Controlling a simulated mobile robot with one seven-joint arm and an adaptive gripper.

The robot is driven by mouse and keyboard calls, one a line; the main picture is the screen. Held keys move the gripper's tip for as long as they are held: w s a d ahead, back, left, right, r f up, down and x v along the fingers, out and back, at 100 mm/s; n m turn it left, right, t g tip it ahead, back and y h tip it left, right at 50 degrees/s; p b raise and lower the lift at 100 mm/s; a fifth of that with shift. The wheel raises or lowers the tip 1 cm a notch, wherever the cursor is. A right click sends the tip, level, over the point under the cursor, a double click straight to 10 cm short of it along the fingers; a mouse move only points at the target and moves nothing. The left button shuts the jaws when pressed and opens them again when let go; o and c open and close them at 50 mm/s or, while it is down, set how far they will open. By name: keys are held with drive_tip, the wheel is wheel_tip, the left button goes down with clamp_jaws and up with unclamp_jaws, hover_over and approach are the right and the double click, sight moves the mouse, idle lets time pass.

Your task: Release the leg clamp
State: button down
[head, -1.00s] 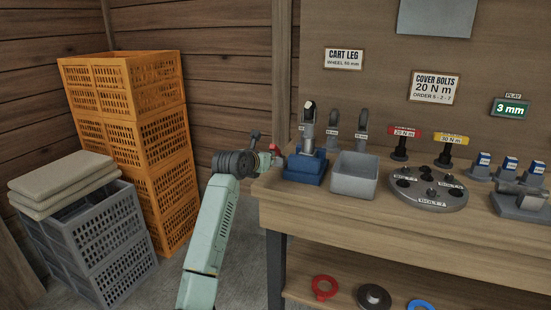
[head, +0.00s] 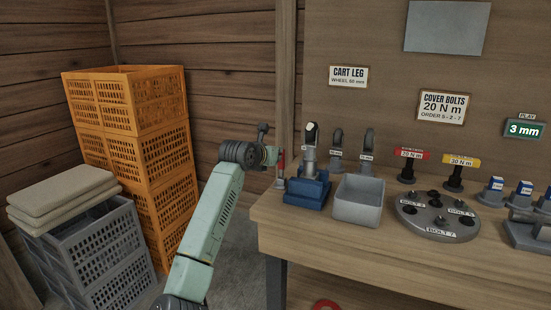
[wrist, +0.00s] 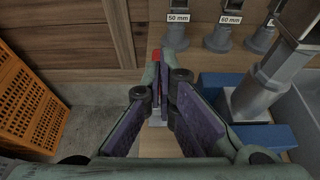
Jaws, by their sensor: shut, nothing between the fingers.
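The leg clamp is a blue block (head: 306,190) at the left end of the bench, with a grey leg (head: 309,150) standing upright in it. Its red handle (head: 281,161) stands about upright at the block's left side, above a small grey foot. My gripper (head: 273,155) is at the handle's left, close to its upper part. In the wrist view my gripper (wrist: 161,72) has its fingertips together, and the red handle top (wrist: 155,56) shows just past them. The fingers hide most of the handle there, so I cannot tell whether they touch it. The blue block (wrist: 265,138) is to the right.
A grey open bin (head: 358,201) stands right of the clamp. Two more grey legs (head: 336,150) (head: 368,148) stand behind. A round bolt plate (head: 437,219) is further right. Orange crates (head: 130,101) and grey crates (head: 90,245) stand left on the floor.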

drive_tip(key=shift+w+r, duration=0.15)
drive_tip(key=shift+w, duration=0.15)
idle(0.5)
